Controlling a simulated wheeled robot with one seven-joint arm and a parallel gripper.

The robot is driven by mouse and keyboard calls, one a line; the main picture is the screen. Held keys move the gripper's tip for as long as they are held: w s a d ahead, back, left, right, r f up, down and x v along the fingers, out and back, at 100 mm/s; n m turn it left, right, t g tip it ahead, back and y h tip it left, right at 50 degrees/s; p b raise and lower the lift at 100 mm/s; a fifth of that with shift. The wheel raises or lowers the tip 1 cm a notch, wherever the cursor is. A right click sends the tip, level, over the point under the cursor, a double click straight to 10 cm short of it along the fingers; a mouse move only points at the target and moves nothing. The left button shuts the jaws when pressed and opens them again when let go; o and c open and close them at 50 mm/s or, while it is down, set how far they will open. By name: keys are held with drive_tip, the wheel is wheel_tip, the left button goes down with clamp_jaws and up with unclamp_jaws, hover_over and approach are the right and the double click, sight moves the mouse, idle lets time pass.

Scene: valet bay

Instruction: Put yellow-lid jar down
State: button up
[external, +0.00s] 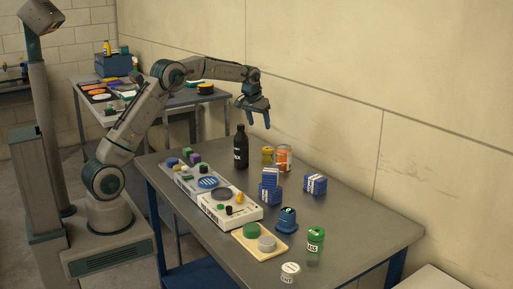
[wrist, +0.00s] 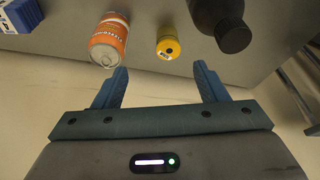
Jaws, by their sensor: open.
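The yellow-lid jar (external: 267,154) stands on the grey table (external: 365,224) near its wall-side edge, just left of an orange can (external: 284,157). In the wrist view the jar (wrist: 168,42) shows its yellow lid and a small dark and white label, between the orange can (wrist: 108,40) and a black bottle (wrist: 222,25). My gripper (external: 257,123) is open and empty, raised above the table's far end. In the wrist view the fingers (wrist: 160,78) are spread with nothing between them, and the jar lies beyond the fingertips, apart from them.
The black bottle (external: 241,148) stands left of the jar. Blue boxes (external: 315,184), a blue container (external: 287,219) and a green-lid jar (external: 315,241) stand nearer. White trays (external: 232,213) line the left edge. The table is bare between the blue boxes and its right corner.

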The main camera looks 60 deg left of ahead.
drive_tip(key=s+d+r+m, duration=0.1)
drive_tip(key=s+d+r, duration=0.3)
drive_tip(key=s, duration=0.6)
drive_tip(key=s+d+r+m, duration=0.1)
drive_tip(key=s+d+r, duration=0.3)
drive_tip(key=s, duration=0.5)
drive_tip(key=s+d+f+m, duration=0.1)
drive_tip(key=s+d+f, duration=0.1)
drive_tip(key=s, duration=1)
drive_tip(key=s+d+f+m+h, duration=0.1)
drive_tip(key=s+d+f, duration=0.1)
drive_tip(key=s, duration=1)
drive_tip(key=shift+d+f, duration=0.3)
drive_tip(key=shift+f, duration=0.4)
